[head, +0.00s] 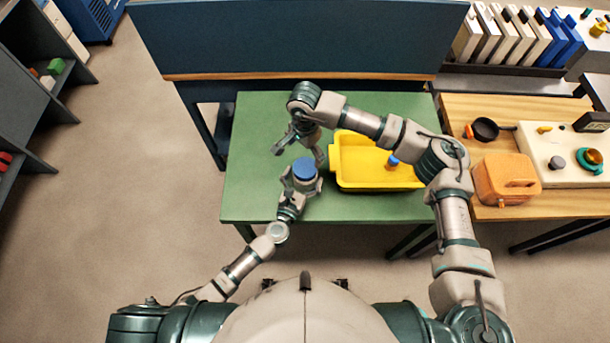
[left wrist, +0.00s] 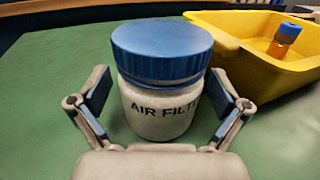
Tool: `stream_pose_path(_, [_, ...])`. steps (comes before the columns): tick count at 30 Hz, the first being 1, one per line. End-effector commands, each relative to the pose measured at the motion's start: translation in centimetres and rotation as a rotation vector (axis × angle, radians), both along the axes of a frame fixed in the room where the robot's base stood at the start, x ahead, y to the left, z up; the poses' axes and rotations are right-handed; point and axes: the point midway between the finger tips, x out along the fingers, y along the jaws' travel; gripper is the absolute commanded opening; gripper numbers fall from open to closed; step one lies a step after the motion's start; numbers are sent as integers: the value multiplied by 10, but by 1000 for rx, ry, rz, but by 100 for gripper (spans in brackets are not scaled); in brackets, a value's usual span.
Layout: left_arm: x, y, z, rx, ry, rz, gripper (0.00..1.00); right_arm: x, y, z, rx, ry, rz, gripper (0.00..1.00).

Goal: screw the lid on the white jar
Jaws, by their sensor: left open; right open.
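The white jar (head: 303,186) stands upright on the green table, with dark lettering reading "AIR FILT…" in the left wrist view (left wrist: 160,113). The blue lid (head: 303,167) sits level on its mouth and also shows in the left wrist view (left wrist: 162,50); I cannot tell how tightly it is seated. My left gripper (head: 301,183) is open, with its fingers on either side of the jar; in the left wrist view (left wrist: 160,100) gaps show between fingers and jar. My right gripper (head: 298,154) is open and empty above and just behind the lid, its fingers spread and pointing down.
A yellow bin (head: 345,181) holding a small orange bottle with a blue cap (head: 393,161) stands right of the jar. A dark blue panel (head: 310,40) rises behind the green table (head: 250,190). An orange canister (head: 506,180) is on the wooden bench at right. The table's left side is clear.

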Motion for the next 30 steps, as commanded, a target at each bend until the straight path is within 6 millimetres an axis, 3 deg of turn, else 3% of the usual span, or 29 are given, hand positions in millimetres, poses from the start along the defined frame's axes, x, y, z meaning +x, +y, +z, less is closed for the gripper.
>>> stream_pose_path(7, [0,0,0,0,0,0,98,0,0,0,0,0,0,99])
stream_pose_path(15, [0,0,0,0,0,0,30,0,0,0,0,0,0,99])
stream_pose_path(17, [0,0,0,0,0,0,17,0,0,0,0,0,0,99])
stream_pose_path(18, [0,0,0,0,0,0,5,0,0,0,0,0,1,99])
stream_pose_path(19, [0,0,0,0,-1,0,0,0,0,0,0,0,4,99])
stream_pose_path(25, [0,0,0,1,-1,0,0,0,0,0,-1,-1,183,99])
stream_pose_path(30, [0,0,0,1,-1,1,0,0,0,0,0,1,576,99])
